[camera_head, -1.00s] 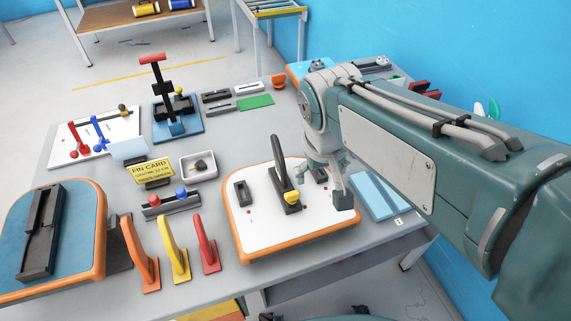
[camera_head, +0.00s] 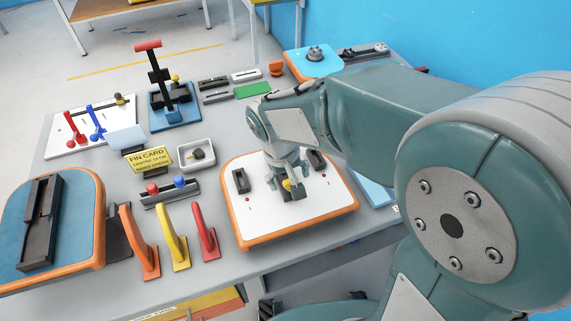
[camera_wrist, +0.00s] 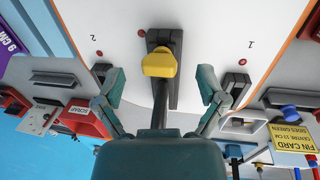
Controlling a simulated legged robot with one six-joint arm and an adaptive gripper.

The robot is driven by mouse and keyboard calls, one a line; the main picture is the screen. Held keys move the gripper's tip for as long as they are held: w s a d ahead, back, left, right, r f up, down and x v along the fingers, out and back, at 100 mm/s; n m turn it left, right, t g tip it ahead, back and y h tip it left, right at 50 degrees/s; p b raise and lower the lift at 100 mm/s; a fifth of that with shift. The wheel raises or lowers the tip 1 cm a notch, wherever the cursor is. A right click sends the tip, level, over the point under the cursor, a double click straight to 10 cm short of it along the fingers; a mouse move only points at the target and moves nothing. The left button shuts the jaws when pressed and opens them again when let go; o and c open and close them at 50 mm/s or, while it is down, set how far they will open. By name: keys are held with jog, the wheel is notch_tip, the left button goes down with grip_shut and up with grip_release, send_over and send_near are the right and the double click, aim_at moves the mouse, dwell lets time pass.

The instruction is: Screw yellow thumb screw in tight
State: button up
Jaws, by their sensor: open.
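The yellow thumb screw (camera_wrist: 159,62) sits at the end of a black fin base (camera_wrist: 172,40) on a white board with an orange rim (camera_head: 250,212). It also shows in the head view (camera_head: 288,184), partly covered by my gripper. My gripper (camera_wrist: 162,85) is open, with one finger on each side below the screw in the wrist view. The fingers appear apart from the screw. The black fin in that base is mostly hidden behind my arm in the head view.
Two more black fin boxes, left (camera_head: 240,180) and right (camera_head: 317,160), are on the same board. Red, yellow (camera_head: 173,240) and orange fins stand at the front left.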

jog(key=shift+w+d+f, duration=0.1)
jog(key=shift+d+f, duration=0.1)
jog(key=shift+f, duration=1.15)
grip_shut()
jog(key=shift+m, duration=1.7)
jog(key=shift+g, duration=0.3)
jog(key=shift+a+m, duration=0.1)
jog(key=shift+m, duration=1.6)
jog(key=shift+g, duration=0.3)
jog(key=m, duration=0.3)
jog(key=shift+a, duration=0.1)
